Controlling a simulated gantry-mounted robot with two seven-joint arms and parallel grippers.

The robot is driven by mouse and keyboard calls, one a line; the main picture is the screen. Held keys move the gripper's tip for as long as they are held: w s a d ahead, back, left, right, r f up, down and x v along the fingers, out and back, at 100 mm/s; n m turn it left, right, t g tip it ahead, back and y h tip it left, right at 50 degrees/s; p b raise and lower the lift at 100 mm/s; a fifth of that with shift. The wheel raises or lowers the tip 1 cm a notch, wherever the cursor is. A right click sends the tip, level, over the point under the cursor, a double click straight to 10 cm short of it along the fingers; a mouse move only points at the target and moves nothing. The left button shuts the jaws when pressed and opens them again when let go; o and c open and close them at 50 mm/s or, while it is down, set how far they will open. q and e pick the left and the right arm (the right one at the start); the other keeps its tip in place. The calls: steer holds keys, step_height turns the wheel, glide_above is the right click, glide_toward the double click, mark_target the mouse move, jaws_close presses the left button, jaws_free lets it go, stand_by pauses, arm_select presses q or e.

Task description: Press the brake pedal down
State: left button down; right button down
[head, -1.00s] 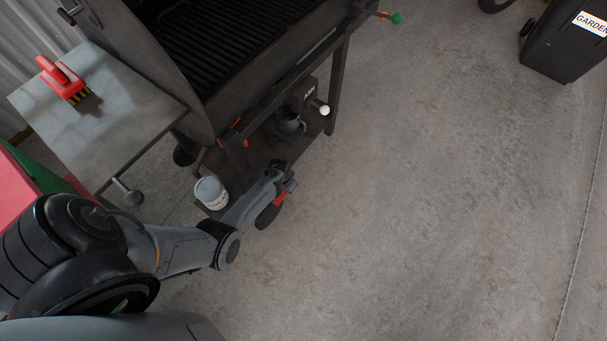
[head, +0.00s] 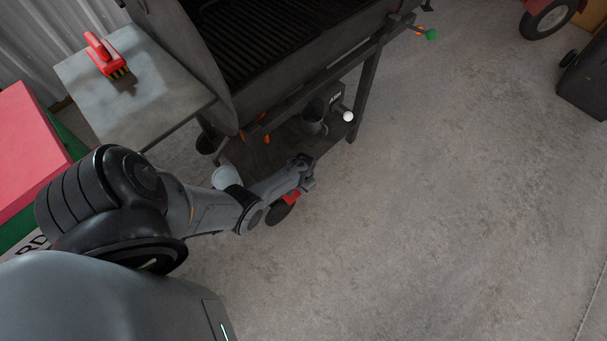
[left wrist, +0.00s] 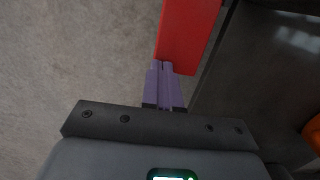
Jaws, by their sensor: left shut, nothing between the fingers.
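The red brake pedal (head: 291,197) shows as a small red piece beside the grill's dark wheel (head: 280,212), at the low left corner of the grill. My left gripper (head: 303,168) is right by the pedal, and part of it is hard to make out in the head view. In the left wrist view the pedal is a red bar (left wrist: 188,35) just beyond and to the right of my shut, empty fingers (left wrist: 164,72). Its near end overlaps the fingertips in the picture; I cannot tell whether they touch. My right gripper is not in view.
The dark grill (head: 265,55) stands above, with a side shelf (head: 150,105) holding a red brush (head: 104,55). A red and green box (head: 28,150) is at left.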

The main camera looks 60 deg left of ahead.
arm_select(q)
step_height(320, 180, up, 14)
steer(key=p, duration=1.1)
steer(key=shift+w, duration=0.1)
